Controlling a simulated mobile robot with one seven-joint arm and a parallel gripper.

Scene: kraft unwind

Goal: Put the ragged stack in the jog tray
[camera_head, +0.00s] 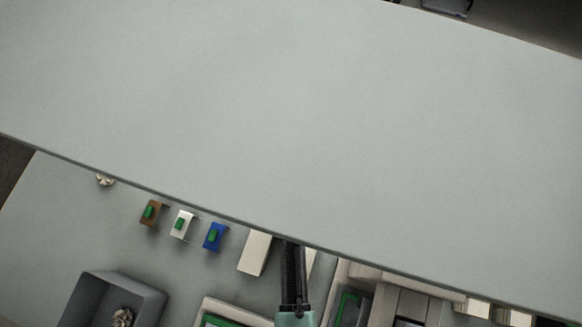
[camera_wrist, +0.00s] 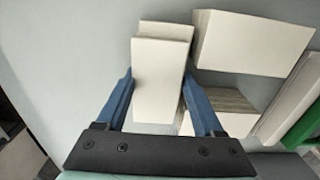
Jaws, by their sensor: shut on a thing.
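In the wrist view my gripper (camera_wrist: 157,90) has its two blue fingers on either side of a white block-like stack (camera_wrist: 158,80). Its far edge shows a small step, so it may be the ragged stack. I cannot tell whether it is lifted. In the head view the fingertips are hidden beneath a large grey surface, and only my dark wrist part shows. A grey open tray (camera_head: 88,300) stands at the lower left with a small metallic thing in it. A pale-rimmed tray with green inside (camera_head: 238,309) is cut off below. I cannot tell which is the jog tray.
A large grey surface (camera_head: 300,110) covers most of the head view. Brown (camera_head: 151,212), white (camera_head: 182,225) and blue (camera_head: 215,237) holders with green parts stand left of a cream block (camera_head: 255,253). In the wrist view other white blocks (camera_wrist: 250,42) sit close on the right.

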